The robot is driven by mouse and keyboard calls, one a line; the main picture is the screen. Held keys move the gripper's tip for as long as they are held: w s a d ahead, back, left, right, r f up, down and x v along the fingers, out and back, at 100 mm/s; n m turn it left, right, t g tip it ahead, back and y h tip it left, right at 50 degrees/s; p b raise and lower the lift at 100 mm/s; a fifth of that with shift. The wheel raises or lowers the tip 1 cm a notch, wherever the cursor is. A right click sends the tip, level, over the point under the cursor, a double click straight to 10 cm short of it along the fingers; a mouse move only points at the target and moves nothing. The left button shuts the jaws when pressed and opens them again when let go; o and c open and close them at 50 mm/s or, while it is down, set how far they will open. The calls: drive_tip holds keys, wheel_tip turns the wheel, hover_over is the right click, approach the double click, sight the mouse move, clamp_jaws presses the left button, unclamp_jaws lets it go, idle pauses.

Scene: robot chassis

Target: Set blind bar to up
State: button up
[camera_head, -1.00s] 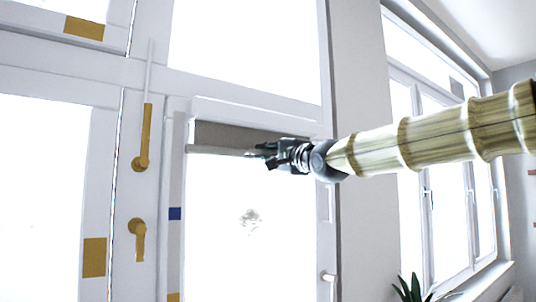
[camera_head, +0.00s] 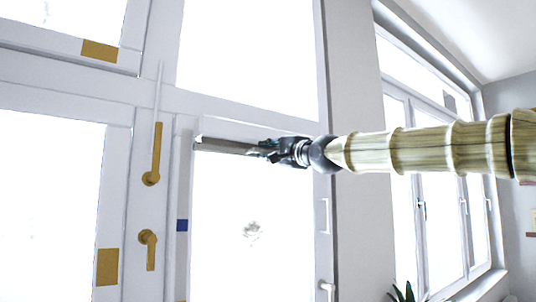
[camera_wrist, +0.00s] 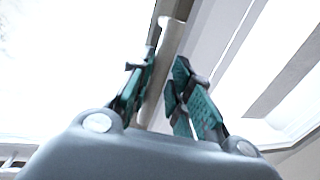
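My gripper (camera_head: 265,150) is at the right part of the bar, reaching in from the right. In the wrist view, the bar (camera_wrist: 169,40) runs between the two teal-padded fingers, which close around it. The fingers hide part of the bar in the head view.
Left of the blind are a gold handle (camera_head: 153,160) and a lower gold handle (camera_head: 149,245) on the white frame. A plant (camera_head: 403,293) stands at the lower right, below more windows (camera_head: 437,190). The pane below the bar is clear.

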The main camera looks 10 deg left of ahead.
drive_tip(key=shift+o, duration=1)
drive_tip(key=shift+r, duration=0.2)
drive_tip(key=shift+s+f, duration=0.1)
drive_tip(key=shift+s+d+f, duration=0.1)
drive_tip(key=shift+d+f, duration=0.05)
drive_tip(key=shift+d, duration=0.05)
drive_tip(key=v, duration=1.1)
drive_tip(key=shift+s+d, duration=0.15)
drive_tip(key=shift+s, duration=0.05)
